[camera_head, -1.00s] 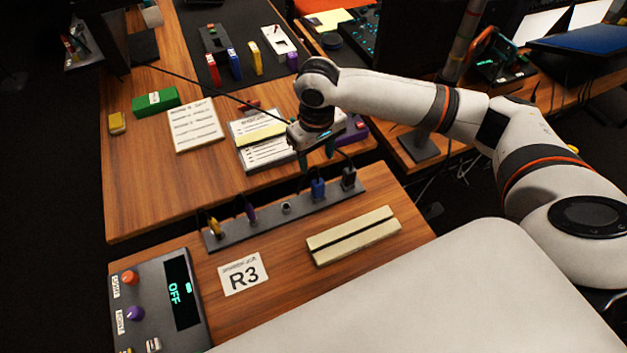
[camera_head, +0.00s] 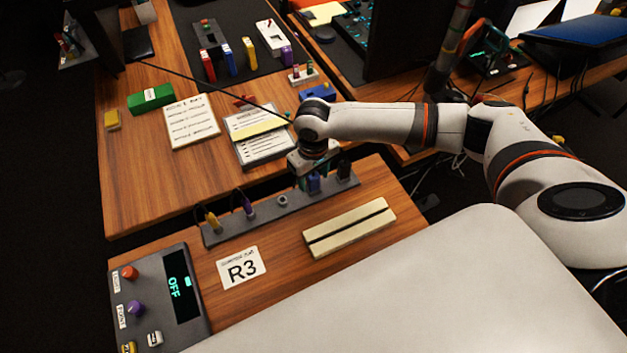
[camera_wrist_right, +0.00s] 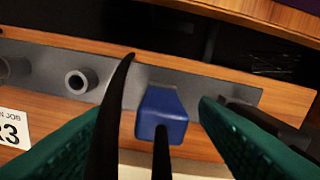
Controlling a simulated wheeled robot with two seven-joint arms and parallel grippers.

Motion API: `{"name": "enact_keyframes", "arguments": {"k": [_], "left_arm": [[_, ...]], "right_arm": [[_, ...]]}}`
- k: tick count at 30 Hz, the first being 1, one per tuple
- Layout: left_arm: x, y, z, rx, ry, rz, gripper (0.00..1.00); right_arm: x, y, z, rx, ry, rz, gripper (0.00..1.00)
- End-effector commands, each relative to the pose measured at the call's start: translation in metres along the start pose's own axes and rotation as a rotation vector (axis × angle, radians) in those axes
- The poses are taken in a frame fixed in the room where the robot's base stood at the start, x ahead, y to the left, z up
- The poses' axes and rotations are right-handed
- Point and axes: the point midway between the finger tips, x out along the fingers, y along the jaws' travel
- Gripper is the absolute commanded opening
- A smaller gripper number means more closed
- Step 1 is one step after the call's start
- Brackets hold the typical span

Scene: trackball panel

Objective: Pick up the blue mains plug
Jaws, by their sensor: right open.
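The blue mains plug (camera_head: 313,184) stands in the grey socket strip (camera_head: 270,212), towards its right end. My right gripper (camera_head: 312,178) is low over it, with its green fingers pointing down. In the right wrist view the blue plug (camera_wrist_right: 162,116) lies between the two open green fingers (camera_wrist_right: 155,135), with a gap to each side. A black cable crosses in front of the plug in that view. My left gripper is not in view.
A black plug (camera_head: 343,170) stands close to the right of the blue one. A cream slotted block (camera_head: 350,228) lies in front.

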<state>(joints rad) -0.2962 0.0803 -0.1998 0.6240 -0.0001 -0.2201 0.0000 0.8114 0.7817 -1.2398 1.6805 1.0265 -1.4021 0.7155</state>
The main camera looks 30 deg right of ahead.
Motion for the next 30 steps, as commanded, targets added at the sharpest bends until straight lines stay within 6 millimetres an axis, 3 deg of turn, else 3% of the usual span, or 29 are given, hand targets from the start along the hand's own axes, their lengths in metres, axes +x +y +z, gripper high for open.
{"name": "enact_keyframes", "arguments": {"k": [1,7,9,20,30], "left_arm": [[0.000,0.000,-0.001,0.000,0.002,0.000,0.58],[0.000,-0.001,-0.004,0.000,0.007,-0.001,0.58],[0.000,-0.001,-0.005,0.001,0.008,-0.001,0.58],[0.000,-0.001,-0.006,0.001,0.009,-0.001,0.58],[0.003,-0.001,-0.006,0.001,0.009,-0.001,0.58]], "right_arm": [[0.000,0.000,0.000,0.000,0.000,0.000,0.50],[-0.001,0.000,0.000,0.000,0.000,0.000,0.17],[-0.001,0.000,0.000,0.000,0.000,0.000,0.10],[-0.008,0.000,0.001,0.000,-0.003,0.000,0.10],[-0.072,0.000,0.002,0.000,-0.005,0.001,0.06]]}}
